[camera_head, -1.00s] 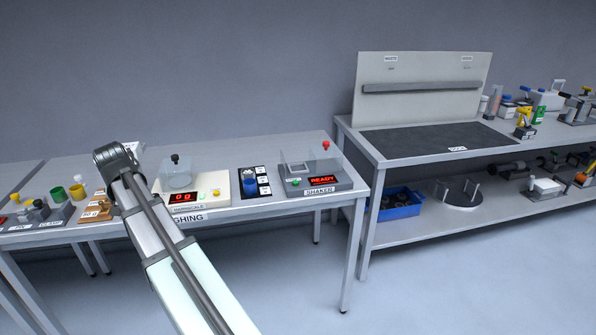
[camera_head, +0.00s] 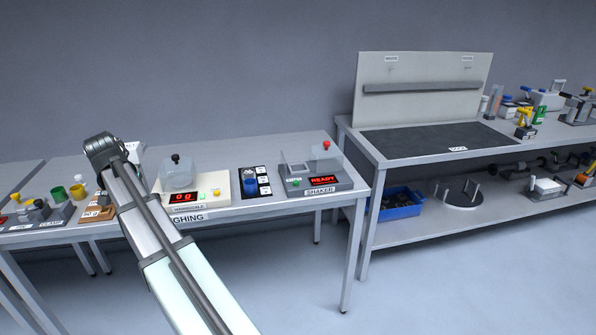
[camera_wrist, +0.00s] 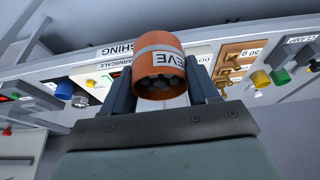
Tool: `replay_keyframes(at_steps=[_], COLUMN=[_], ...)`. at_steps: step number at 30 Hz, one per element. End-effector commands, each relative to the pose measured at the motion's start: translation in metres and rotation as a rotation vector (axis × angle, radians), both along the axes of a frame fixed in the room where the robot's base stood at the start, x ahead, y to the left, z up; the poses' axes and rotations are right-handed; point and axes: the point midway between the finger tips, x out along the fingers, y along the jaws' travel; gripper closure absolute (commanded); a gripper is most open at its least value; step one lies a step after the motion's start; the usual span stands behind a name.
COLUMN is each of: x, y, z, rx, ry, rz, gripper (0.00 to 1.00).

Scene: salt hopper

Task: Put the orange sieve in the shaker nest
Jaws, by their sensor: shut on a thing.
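The orange sieve (camera_wrist: 160,62) sits between the two fingers of my gripper (camera_wrist: 163,90) in the wrist view. It has a white band lettered SIEVE, and several dark grey lumps show in its opening. My gripper is shut on it. In the head view my arm hides the gripper and the sieve. The shaker (camera_head: 305,187) stands at the right end of the weighing table, with a red READY display, a green button and a clear cover with a red knob.
A scale (camera_head: 197,199) with a clear cover stands on the table between my arm and the shaker. A dark panel with a blue cup (camera_head: 250,187) is beside it. Yellow and green cups (camera_head: 77,191) and a clamp unit stand at the left. Bare table lies behind the scale.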

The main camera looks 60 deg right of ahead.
Motion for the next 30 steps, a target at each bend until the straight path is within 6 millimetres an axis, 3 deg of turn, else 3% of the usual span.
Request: replay_keyframes(at_steps=[5,14,23,30], x=[0.008,0.003,-0.024,-0.06], y=[-0.051,-0.169,-0.291,-0.387], z=[0.003,0.005,0.006,0.005], rx=[0.002,0.004,0.001,-0.002], ry=[0.002,0.007,0.007,0.008], rz=[-0.105,-0.347,-0.585,-0.774], gripper=[0.73,0.73,0.73,0.73])
